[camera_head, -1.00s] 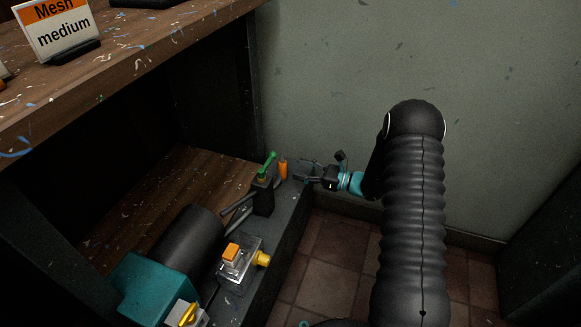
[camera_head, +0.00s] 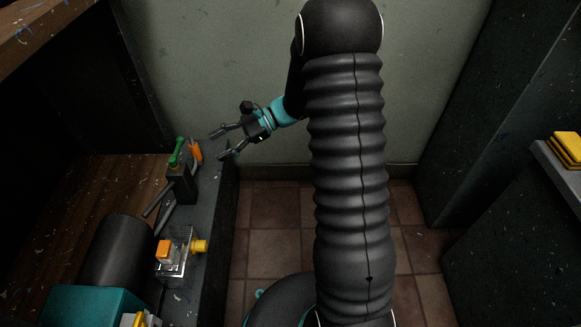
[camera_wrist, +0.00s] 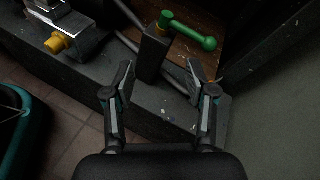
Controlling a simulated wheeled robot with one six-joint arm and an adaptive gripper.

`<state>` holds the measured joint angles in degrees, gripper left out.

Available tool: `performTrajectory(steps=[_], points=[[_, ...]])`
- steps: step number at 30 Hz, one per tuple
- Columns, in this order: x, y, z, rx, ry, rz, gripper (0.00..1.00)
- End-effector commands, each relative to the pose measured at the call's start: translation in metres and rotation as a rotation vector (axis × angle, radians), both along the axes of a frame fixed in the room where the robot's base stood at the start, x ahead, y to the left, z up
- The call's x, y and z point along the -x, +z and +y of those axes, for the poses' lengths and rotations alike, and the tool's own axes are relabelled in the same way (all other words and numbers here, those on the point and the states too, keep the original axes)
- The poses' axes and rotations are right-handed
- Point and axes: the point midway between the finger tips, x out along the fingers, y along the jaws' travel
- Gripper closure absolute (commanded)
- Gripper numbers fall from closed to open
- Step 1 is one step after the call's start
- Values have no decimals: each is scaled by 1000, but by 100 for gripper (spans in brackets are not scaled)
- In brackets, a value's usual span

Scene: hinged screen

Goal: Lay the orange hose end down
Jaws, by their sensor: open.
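A small orange piece (camera_head: 196,151), which looks like the hose end, stands roughly upright at the far end of the dark ledge (camera_head: 213,195), just behind the green-handled block (camera_head: 182,175). I cannot tell what its foot touches. My gripper (camera_head: 217,146) is open and empty, just right of the orange piece and apart from it. In the wrist view my gripper (camera_wrist: 160,85) has its fingers spread above the ledge, with the green handle (camera_wrist: 188,30) beyond them.
A metal fixture with an orange block (camera_head: 163,250) and a yellow knob (camera_head: 200,246) sits nearer on the ledge. A black cylinder (camera_head: 118,250) and teal housing (camera_head: 85,305) lie left. Yellow items (camera_head: 568,148) rest on a shelf at right. Tiled floor (camera_head: 270,220) is open.

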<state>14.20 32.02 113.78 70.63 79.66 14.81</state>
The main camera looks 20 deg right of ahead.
Motion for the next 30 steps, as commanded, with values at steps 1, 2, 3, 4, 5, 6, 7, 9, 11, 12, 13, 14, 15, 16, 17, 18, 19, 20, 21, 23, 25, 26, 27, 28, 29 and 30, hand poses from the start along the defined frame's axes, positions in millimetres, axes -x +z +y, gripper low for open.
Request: performTrajectory(steps=[1, 2, 3, 4, 5, 6, 7, 9, 11, 12, 13, 14, 15, 16, 17, 18, 19, 20, 21, 23, 25, 26, 27, 28, 29, 30], points=[[14, 14, 5, 52, 43, -43, 44], [21, 20, 6, 83, 69, -66, 44], [32, 28, 8, 124, 102, -96, 44], [40, 33, 8, 155, 127, -119, 44], [48, 38, 9, 186, 151, -143, 44], [59, 44, 10, 228, 184, -174, 44], [66, 49, 10, 259, 208, -198, 44], [85, 59, 9, 333, 261, -254, 44], [100, 67, 7, 396, 307, -305, 44], [110, 72, 6, 438, 337, -339, 44], [118, 75, 4, 472, 358, -365, 44], [125, 78, 2, 503, 380, -391, 44], [135, 83, 0, 545, 409, -425, 44], [142, 86, -2, 579, 431, -453, 44], [149, 89, -4, 611, 452, -479, 44], [158, 92, -8, 654, 477, -514, 44], [164, 95, -11, 686, 498, -541, 44], [171, 98, -13, 719, 519, -569, 44], [179, 101, -17, 763, 544, -606, 44], [191, 106, -24, 829, 582, -659, 44], [204, 112, -32, 907, 625, -724, 44], [210, 114, -35, 940, 643, -753, 44], [217, 117, -40, 985, 667, -788, 44], [222, 120, -44, 1020, 683, -816, 44], [227, 122, -48, 1053, 701, -844, 44], [233, 125, -53, 1098, 723, -881, 44]])
